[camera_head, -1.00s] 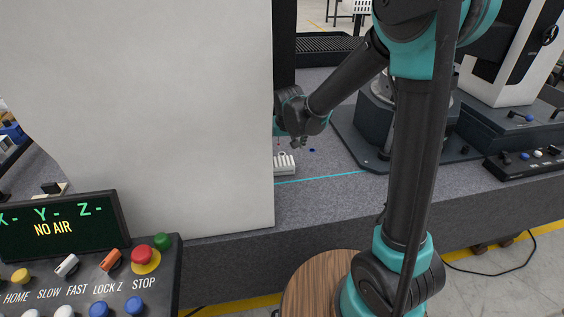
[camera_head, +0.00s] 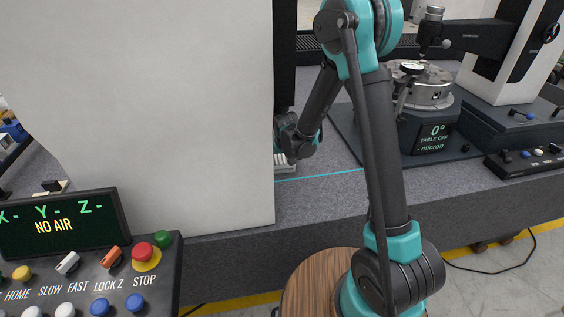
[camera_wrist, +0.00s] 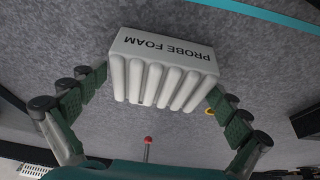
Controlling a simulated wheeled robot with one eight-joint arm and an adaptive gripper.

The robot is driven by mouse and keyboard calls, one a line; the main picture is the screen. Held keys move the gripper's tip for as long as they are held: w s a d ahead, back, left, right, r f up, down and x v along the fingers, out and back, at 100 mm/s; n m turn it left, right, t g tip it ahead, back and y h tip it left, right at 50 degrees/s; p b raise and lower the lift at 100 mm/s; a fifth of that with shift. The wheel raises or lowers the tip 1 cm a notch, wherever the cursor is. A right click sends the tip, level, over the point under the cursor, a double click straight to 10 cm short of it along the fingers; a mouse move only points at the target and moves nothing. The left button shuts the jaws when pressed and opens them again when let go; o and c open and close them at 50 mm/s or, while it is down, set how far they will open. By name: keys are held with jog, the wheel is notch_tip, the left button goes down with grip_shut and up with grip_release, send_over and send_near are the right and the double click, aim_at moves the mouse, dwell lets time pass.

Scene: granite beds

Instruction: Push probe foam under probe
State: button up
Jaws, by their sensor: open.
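The probe foam (camera_wrist: 161,50) is a pale grey block with a ridged side and the words PROBE FOAM. It lies on the granite bed, its ridges facing my gripper. In the head view the foam (camera_head: 285,168) shows only in part, below my wrist. My gripper (camera_wrist: 158,84) is open, with one green-padded finger on each side of the ridged side; contact is unclear. The probe (camera_wrist: 147,141) shows as a red ball on a thin stem, between the fingers and nearer the gripper base than the foam. In the head view my fingertips are hidden.
A big white column (camera_head: 150,110) blocks the left of the head view. A cyan line (camera_head: 320,175) runs along the bed. A rotary table (camera_head: 428,92) stands at right. A yellow ring (camera_wrist: 210,111) lies near the right finger.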

jog(key=shift+f, duration=0.1)
jog(key=c, duration=1)
jog(key=shift+w, duration=0.15)
